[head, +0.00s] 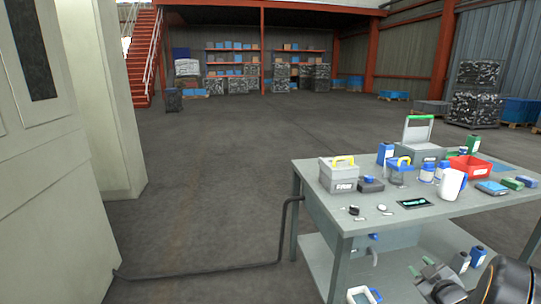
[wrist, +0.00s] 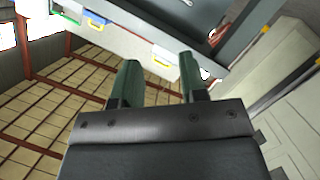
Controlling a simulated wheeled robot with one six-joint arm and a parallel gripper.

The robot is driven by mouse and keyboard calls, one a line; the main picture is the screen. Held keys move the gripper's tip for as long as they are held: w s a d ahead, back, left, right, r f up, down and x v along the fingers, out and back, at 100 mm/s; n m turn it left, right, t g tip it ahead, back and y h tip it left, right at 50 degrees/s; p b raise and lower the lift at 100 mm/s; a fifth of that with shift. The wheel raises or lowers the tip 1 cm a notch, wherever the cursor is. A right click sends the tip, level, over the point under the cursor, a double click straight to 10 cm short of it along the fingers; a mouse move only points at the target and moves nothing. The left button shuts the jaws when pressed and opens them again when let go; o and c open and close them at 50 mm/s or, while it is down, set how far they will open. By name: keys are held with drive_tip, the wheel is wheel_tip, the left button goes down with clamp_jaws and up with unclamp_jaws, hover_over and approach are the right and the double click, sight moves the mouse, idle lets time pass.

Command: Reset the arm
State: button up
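My arm reaches in from the lower right of the head view. My gripper (head: 421,265) is low there, in front of the workbench (head: 345,218) and about level with its lower shelf. In the wrist view my gripper (wrist: 160,60) shows two green fingers spread apart with nothing between them. The wrist view is strongly tilted. A pale bench-like surface with small coloured items lies beyond the fingertips. I cannot tell how far it is from them.
The bench top holds a grey box with a yellow handle (head: 338,174), a red bin (head: 470,167), a white jug (head: 452,185) and several bottles. A grey cabinet (head: 50,190) stands at left, with a cable on the floor. Open floor (head: 220,190) lies between.

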drive_tip(key=s+a+r+m+g+h+p, duration=0.1)
drive_tip(key=a+r+m+g+p, duration=0.1)
drive_tip(key=a+r+p, duration=0.4)
drive_tip(key=a+r+m+g+h+p, duration=0.15)
drive_tip(key=r+p, duration=0.25)
drive_tip(key=r, duration=0.4)
drive_tip(key=s+a+r+m+g+h+p, duration=0.1)
drive_tip(key=a+r+m+g+p, duration=0.1)
drive_tip(key=a+r+p, duration=0.4)
drive_tip(key=s+a+r+m+g+y+p, duration=0.1)
drive_tip(key=s+a+r+g+y+p, duration=0.3)
drive_tip(key=s+a+r+p, duration=0.6)
drive_tip(key=s+a+r+g, duration=0.1)
drive_tip(key=s+a+g, duration=0.1)
drive_tip(key=s+a, duration=0.2)
drive_tip(key=shift+r, duration=0.15)
